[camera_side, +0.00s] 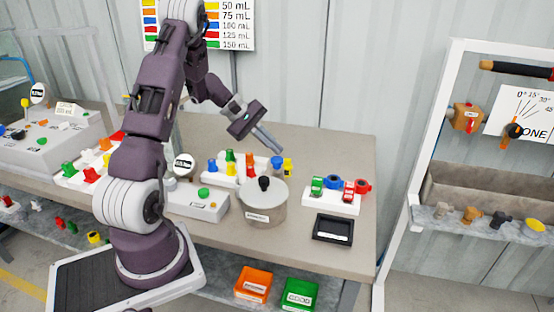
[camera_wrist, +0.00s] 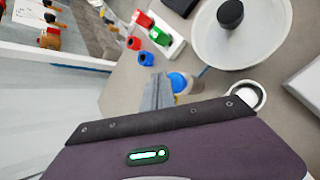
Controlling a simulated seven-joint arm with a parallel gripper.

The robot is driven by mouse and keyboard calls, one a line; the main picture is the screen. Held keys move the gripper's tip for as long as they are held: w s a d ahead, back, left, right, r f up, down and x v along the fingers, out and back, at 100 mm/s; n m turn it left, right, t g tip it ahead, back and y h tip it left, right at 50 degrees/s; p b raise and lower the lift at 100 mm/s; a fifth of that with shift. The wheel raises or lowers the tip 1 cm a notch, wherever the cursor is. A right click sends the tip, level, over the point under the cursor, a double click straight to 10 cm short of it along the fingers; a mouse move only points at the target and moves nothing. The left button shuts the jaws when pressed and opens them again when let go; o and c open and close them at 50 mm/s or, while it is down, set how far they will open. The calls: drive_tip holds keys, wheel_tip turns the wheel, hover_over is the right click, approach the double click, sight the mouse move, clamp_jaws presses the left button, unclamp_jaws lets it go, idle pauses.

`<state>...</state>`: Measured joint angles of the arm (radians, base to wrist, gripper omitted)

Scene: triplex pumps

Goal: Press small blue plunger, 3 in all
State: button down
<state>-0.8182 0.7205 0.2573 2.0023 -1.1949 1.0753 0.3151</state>
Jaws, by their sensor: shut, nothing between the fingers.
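Several blue parts stand on the bench, and I cannot tell which is the small plunger. In the side view, one blue part (camera_side: 276,163) is just below my gripper (camera_side: 280,150), beside a yellow one. Another blue part (camera_side: 212,165) stands further left on the white block, and a third (camera_side: 333,181) is on the right-hand block. My gripper is shut and empty, tilted down to the right, above the bench. In the wrist view, a round blue top (camera_wrist: 178,82) shows right beside my gripper (camera_wrist: 157,82). I cannot tell whether they touch.
A lidded pot (camera_side: 264,205) with a black knob stands in front. A white block with green and red parts (camera_side: 331,199) is to its right, with a black tray (camera_side: 333,229) before it. A grey box with a green button (camera_side: 203,203) is left. The bench's back right is clear.

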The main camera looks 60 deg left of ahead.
sight(274, 158)
drive_tip(key=shift+f, duration=0.15)
idle(0.5)
drive_tip(key=shift+f, duration=0.3)
drive_tip(key=shift+f, duration=0.95)
idle(0.9)
drive_tip(key=shift+r, duration=1.4)
drive_tip(key=shift+r, duration=2.5)
